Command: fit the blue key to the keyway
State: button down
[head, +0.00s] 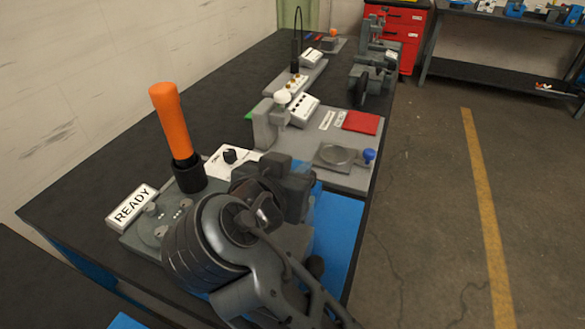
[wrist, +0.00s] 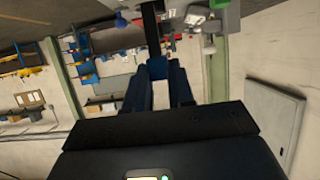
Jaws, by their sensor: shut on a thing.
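In the wrist view my gripper (wrist: 160,82) has its two fingers close around a small blue block (wrist: 158,67), which looks like the blue key. A dark upright bar shows just beyond the block; I cannot tell whether they touch. In the head view my arm's end (head: 272,185) is over the near part of the bench, and the fingertips and key are hidden behind it. I cannot make out the keyway in either view.
A blue mat (head: 340,225) lies at the right edge.

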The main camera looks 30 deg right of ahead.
jog(key=shift+f+b, duration=1.35)
jog(key=shift+f, duration=0.4)
jog(key=c, duration=0.9)
grip_release()
jog(key=v, duration=0.7)
jog(key=shift+s+a+r, duration=0.15)
jog(key=shift+s+a, duration=0.05)
jog(key=shift+a, duration=0.1)
